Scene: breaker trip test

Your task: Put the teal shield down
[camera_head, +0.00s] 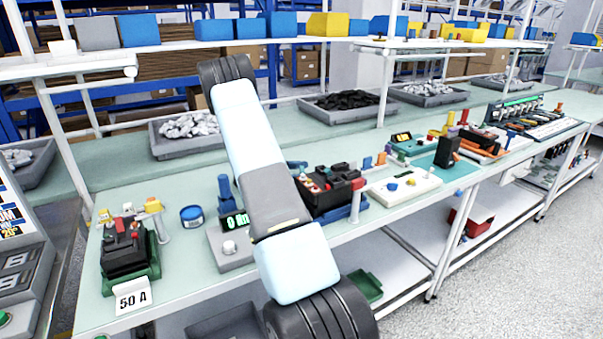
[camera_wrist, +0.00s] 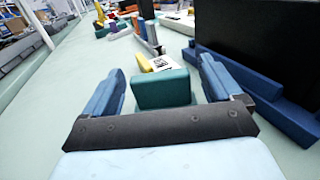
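In the wrist view, the teal shield (camera_wrist: 161,89) stands as a small upright block between the two blue fingers of my gripper (camera_wrist: 162,66). The fingers are spread wide, with a visible gap to the shield on each side. The shield's lower edge appears to be at the pale tabletop, but I cannot tell for certain that it touches. In the head view I cannot make out the shield; my arm crosses the middle of the bench and hides that area.
A black breaker in a blue cradle (camera_wrist: 265,108) stands close right of my gripper; it also shows in the head view (camera_head: 327,188). A yellow piece (camera_wrist: 143,62) and white label (camera_wrist: 166,62) lie behind the shield. Left of my arm are a blue tin (camera_head: 192,217) and another breaker (camera_head: 126,245).

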